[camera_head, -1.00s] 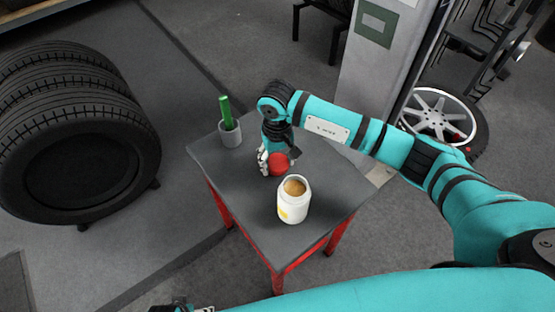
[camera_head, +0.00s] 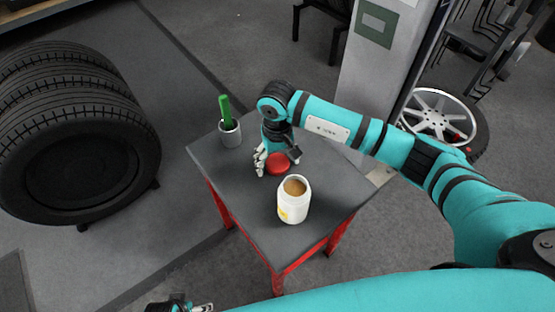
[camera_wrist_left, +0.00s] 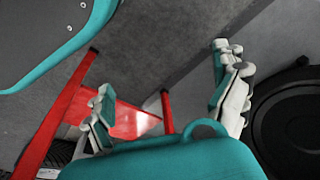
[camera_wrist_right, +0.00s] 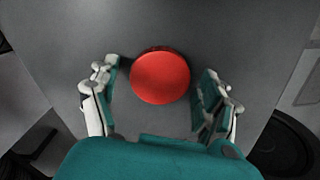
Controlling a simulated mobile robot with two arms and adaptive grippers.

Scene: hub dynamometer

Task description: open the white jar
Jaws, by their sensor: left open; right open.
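The white jar (camera_head: 293,206) stands upright on the grey-topped table, near its front corner. Its mouth is uncovered and shows a tan-brown inside, with a yellow mark low on its side. A round red lid (camera_head: 279,166) lies on the table just behind the jar, apart from it; it also shows in the right wrist view (camera_wrist_right: 160,76). My right gripper (camera_head: 274,161) is open over the lid, with a finger on each side and visible gaps to it in the right wrist view. My left gripper (camera_wrist_left: 166,105) is open and empty, low beside the table; it shows partly at the head view's bottom edge.
A grey cup (camera_head: 230,134) with a green item (camera_head: 225,110) stands at the table's back left corner. The table (camera_head: 232,178) has red legs. Stacked tyres (camera_head: 70,140) are on the left; a wheel (camera_head: 438,118) and grey pillar (camera_head: 375,75) are behind on the right.

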